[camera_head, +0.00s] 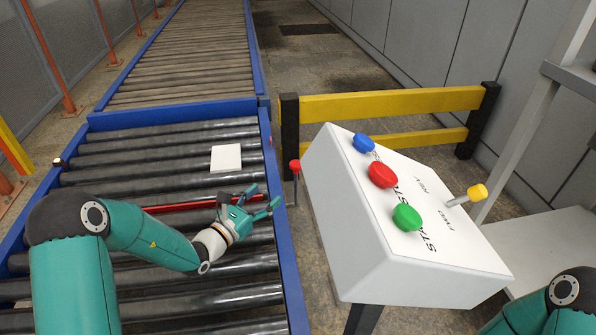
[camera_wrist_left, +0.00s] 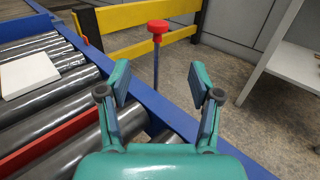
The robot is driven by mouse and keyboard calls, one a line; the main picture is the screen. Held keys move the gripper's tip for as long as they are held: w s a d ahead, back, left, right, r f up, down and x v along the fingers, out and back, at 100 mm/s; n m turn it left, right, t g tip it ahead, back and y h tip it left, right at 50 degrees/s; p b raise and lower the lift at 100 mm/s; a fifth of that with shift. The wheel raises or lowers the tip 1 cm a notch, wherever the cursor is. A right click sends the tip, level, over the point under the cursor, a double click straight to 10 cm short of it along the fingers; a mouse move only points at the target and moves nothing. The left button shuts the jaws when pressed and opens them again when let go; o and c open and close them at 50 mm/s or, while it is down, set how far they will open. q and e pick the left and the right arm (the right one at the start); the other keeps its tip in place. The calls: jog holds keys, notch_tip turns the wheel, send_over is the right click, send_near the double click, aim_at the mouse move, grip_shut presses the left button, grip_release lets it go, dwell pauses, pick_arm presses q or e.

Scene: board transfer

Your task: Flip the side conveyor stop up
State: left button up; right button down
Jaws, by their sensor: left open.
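The stop is a red bar (camera_head: 178,207) lying across the rollers; it also shows in the left wrist view (camera_wrist_left: 50,145). A lever with a red knob (camera_head: 295,165) stands upright at the outer side of the blue rail. My left gripper (camera_head: 264,197) is open and empty, above the blue rail and just short of the lever. In the left wrist view the red knob (camera_wrist_left: 157,27) is beyond the gap between the open fingers (camera_wrist_left: 158,78), apart from them. My right gripper is out of view.
A white board (camera_head: 226,157) lies on the rollers behind the red bar. A white control box (camera_head: 345,235) with blue, red and green buttons and a yellow-knobbed lever (camera_head: 470,194) stands close right of the red-knobbed lever. A yellow barrier (camera_head: 390,102) is behind.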

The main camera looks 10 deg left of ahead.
aim_at(293, 169)
pick_arm(q)
jog(key=b+x, duration=0.4)
jog(key=x, duration=0.9)
jog(key=shift+w+a+f, duration=0.1)
jog(key=shift+w+f, duration=0.05)
jog(key=shift+w, duration=0.2)
jog(key=shift+b+x, duration=0.35)
jog(key=shift+x, duration=0.4)
grip_shut()
